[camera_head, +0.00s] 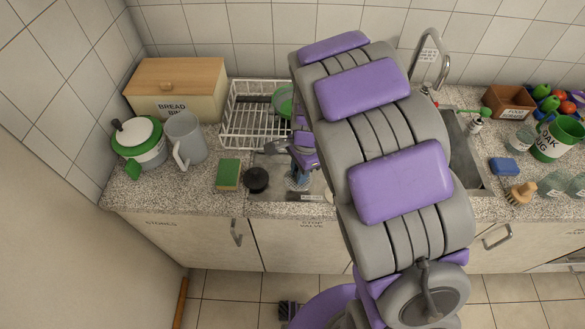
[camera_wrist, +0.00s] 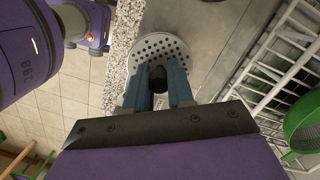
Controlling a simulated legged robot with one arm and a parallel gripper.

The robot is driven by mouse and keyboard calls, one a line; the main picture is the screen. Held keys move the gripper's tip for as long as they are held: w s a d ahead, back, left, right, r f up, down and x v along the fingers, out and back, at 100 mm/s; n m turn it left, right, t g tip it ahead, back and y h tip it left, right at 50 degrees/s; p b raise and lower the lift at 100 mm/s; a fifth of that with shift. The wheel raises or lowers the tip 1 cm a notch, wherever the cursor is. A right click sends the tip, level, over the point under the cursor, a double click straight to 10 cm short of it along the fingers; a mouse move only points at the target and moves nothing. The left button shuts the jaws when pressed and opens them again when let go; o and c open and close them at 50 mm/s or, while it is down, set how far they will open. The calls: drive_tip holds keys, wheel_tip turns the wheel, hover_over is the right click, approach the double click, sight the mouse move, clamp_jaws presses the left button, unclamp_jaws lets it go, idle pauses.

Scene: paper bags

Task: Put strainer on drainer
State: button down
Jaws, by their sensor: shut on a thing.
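My gripper (camera_wrist: 161,80) is shut on the dark knob of the strainer (camera_wrist: 178,48), a round grey disc full of small holes. The wrist view shows the disc just beyond the blue fingers, over the metal sink surface beside the speckled counter edge. I cannot tell whether it touches that surface. In the head view my gripper (camera_head: 299,176) is over the metal area, with part of the perforated disc (camera_head: 297,184) showing below. The drainer, a white wire rack (camera_head: 238,122), stands behind and left of my gripper, with a round green item (camera_head: 284,102) inside.
A black round item (camera_head: 256,180) and a green-yellow sponge (camera_head: 228,174) lie left of my gripper. A grey jug (camera_head: 186,139), a pot (camera_head: 139,142) and a bread bin (camera_head: 176,88) stand farther left. My arm hides much of the sink; the tap (camera_head: 432,55) rises behind it.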

drive_tip(key=w, duration=0.1)
drive_tip(key=w+a, duration=0.1)
drive_tip(key=w, duration=0.2)
drive_tip(key=shift+a+f+b, duration=0.3)
drive_tip(key=shift+a, duration=0.05)
wheel_tip(320, 180, down, 4)
drive_tip(key=shift+r+b, duration=0.25)
drive_tip(key=shift+b, duration=0.4)
drive_tip(key=shift+r, duration=0.1)
drive_tip(key=c, duration=1)
unclamp_jaws()
drive_tip(key=shift+w+d+r+p, duration=0.1)
drive_tip(key=shift+d+r+p, duration=0.3)
drive_tip(key=shift+r, duration=1.6)
drive_tip(key=shift+w+d+r+p, duration=0.15)
drive_tip(key=shift+r+p, duration=0.5)
drive_tip(key=shift+r, duration=1.35)
drive_tip(key=shift+w+d+r+p, duration=0.15)
drive_tip(key=shift+r+p, duration=0.4)
drive_tip(key=shift+r, duration=1.45)
